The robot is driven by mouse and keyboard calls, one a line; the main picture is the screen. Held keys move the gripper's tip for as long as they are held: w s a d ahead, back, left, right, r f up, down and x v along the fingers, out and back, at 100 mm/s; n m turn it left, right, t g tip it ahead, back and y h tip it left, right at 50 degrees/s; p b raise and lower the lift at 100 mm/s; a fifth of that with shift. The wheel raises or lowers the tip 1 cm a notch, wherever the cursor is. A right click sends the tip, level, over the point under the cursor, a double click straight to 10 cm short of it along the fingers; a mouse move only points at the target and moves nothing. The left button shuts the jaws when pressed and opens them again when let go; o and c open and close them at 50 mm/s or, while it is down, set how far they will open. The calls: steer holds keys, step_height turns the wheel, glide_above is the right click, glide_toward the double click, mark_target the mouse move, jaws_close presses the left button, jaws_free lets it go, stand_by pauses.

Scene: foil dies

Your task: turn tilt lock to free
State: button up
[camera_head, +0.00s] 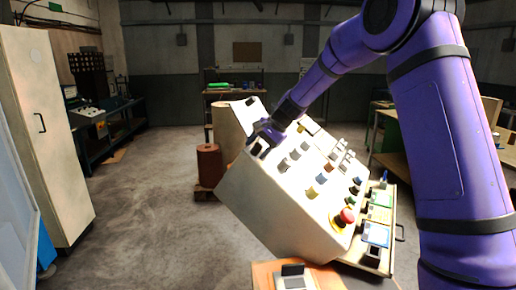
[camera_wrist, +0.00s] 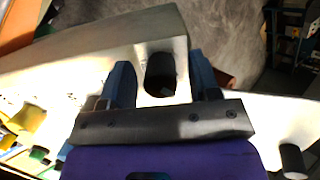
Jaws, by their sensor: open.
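A white control console (camera_head: 265,205) with a sloping panel stands in the middle of the head view. My gripper (camera_head: 264,138) is at the panel's upper left corner. In the wrist view my gripper (camera_wrist: 162,76) is open, with one blue finger on each side of a black knob (camera_wrist: 160,72). Gaps show between the knob and both fingers, so it is not gripped. The same dark knob (camera_head: 256,149) shows just below my gripper in the head view. No label is readable, so I cannot tell whether this knob is the tilt lock or which way it is set.
A red emergency button (camera_head: 347,215) and several coloured switches cover the panel. Another black knob (camera_wrist: 292,160) is at the lower right of the wrist view. A tall cabinet (camera_head: 45,130) stands left. The floor between is clear.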

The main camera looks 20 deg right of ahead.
steer(key=shift+r, duration=0.1)
steer(key=v, duration=1)
steer(key=shift+d+r, duration=0.2)
steer(key=shift+r, duration=0.1)
steer(key=s+a+r+n+h, duration=0.1)
steer(key=s+r+n+h, duration=0.15)
steer(key=s, duration=0.85)
steer(key=s+a+r+n+h, duration=0.15)
steer(key=s+r, duration=0.25)
steer(key=s, duration=0.6)
steer(key=s+d+f+n+t+h, duration=0.1)
steer(key=s+d+f+n, duration=0.1)
steer(key=s, duration=0.8)
steer(key=s+d+f+n+t+h, duration=0.1)
steer(key=s+f+n, duration=0.1)
steer(key=s, duration=0.9)
steer(key=shift+s+d+f+n+h, duration=0.15)
steer(key=shift+d+f+n+h, duration=0.2)
steer(key=shift+f, duration=0.35)
